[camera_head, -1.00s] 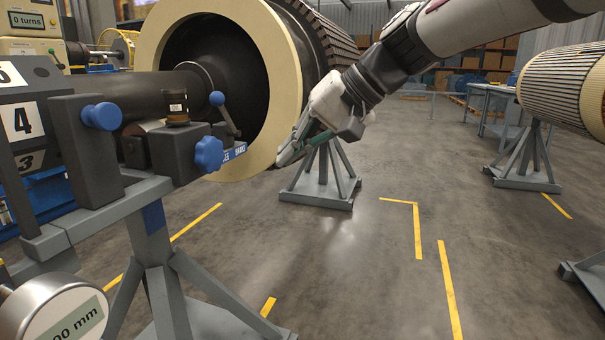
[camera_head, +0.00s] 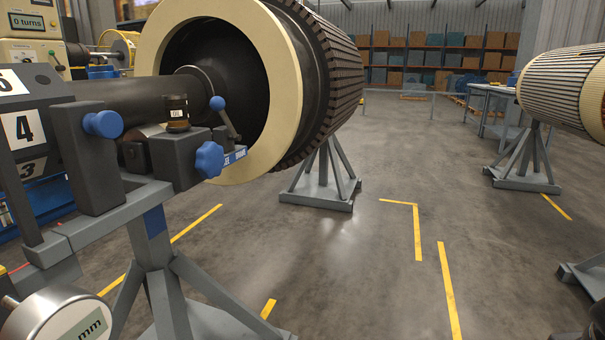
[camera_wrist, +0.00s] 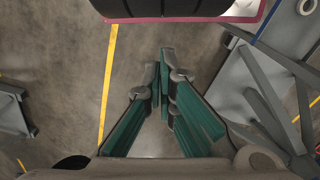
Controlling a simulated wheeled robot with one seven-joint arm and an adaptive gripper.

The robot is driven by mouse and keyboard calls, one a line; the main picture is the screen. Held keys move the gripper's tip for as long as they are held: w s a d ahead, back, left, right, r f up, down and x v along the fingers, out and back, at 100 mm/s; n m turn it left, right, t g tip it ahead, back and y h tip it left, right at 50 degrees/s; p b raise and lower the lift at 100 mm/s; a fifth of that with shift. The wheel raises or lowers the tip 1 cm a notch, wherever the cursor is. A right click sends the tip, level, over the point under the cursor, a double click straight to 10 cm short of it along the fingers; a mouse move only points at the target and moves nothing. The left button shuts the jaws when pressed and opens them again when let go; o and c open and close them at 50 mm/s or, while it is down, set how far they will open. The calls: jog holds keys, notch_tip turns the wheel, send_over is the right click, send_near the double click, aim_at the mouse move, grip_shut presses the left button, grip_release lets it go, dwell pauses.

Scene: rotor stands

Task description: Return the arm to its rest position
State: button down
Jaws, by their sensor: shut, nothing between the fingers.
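My gripper (camera_wrist: 164,75) shows in the wrist view, with its green-padded fingers drawn together at the tips and nothing between them. It hangs over bare grey floor beside a yellow floor line. My arm and gripper are out of the head view now. In the head view the large rotor (camera_head: 335,75) with its cream end ring (camera_head: 284,90) rests on a grey stand (camera_head: 322,185). The rotor's shaft runs left to a support with a blue lever ball (camera_head: 217,103) and a blue knob (camera_head: 209,159).
A second rotor (camera_head: 560,85) stands on its own stand (camera_head: 525,165) at the right. A dial gauge (camera_head: 60,318) is at the lower left. In the wrist view a grey stand (camera_wrist: 235,90) is right of my fingers. Floor between the stands is clear.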

notch_tip(320, 180, up, 38)
jog(key=t+p, duration=0.3)
jog(key=p, duration=3.2)
jog(key=shift+s+t, duration=0.15)
jog(key=shift+t, duration=0.25)
jog(key=c, duration=2.4)
grip_release()
